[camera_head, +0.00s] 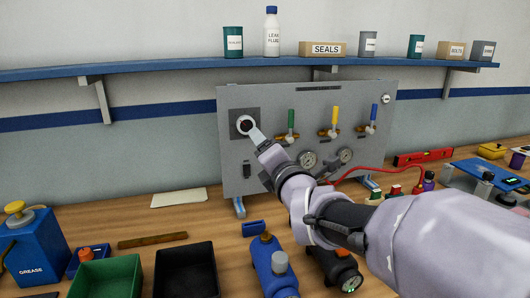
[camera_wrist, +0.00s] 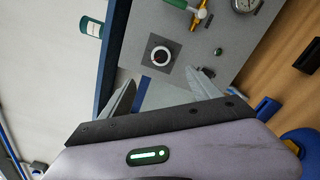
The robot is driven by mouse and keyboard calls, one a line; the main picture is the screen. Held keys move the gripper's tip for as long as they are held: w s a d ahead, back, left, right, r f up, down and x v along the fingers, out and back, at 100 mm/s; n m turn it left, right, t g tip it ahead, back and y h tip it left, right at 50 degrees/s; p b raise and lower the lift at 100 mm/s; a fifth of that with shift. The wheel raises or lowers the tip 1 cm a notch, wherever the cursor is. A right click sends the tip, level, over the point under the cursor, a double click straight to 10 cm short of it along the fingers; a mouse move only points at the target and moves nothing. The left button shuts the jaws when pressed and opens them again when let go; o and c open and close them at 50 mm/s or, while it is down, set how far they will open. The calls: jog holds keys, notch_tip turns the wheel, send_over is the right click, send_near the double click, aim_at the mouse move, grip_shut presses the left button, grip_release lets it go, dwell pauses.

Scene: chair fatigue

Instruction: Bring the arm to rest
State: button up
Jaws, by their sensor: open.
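My arm reaches from the lower right of the head view toward the grey test panel (camera_head: 270,98). My gripper (camera_head: 258,137) is in front of the panel's left part, just below a round dark dial with a white ring (camera_head: 245,125) on a dark square plate. In the wrist view my gripper (camera_wrist: 161,78) has its two fingers spread with nothing between them. The dial also shows in the wrist view (camera_wrist: 160,55), beyond the fingertips and apart from them. The exact distance between fingers and panel is hard to tell.
The panel carries green, yellow and blue valve handles (camera_head: 335,119) and gauges (camera_head: 308,160). A blue shelf (camera_head: 170,70) with bottles and boxes runs above. A blue grease can (camera_head: 36,250), a green bin (camera_head: 105,280) and a black bin (camera_head: 186,272) stand on the wooden bench at left.

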jog(key=shift+w, duration=0.1)
jog(key=s+d+f+m+g+h, duration=0.25)
jog(key=s+d+f+m, duration=0.2)
jog(key=s+m, duration=0.35)
jog(key=s+d+f+m+g+h, duration=0.2)
jog(key=s+d+f+m+g, duration=0.15)
jog(key=s+d+m, duration=0.5)
jog(key=s+a+f+m+g, duration=0.1)
jog(key=s+f+m+g, duration=0.1)
jog(key=s+f+m, duration=0.3)
jog(key=s+a+f+m+g+y, duration=0.1)
jog(key=s+f+m, duration=0.4)
jog(key=s+m, duration=0.6)
jog(key=shift+s+a+g, duration=0.6)
jog(key=shift+a+g, duration=0.1)
jog(key=shift+g, duration=0.5)
jog(key=shift+f, duration=0.1)
jog(key=shift+c, duration=0.4)
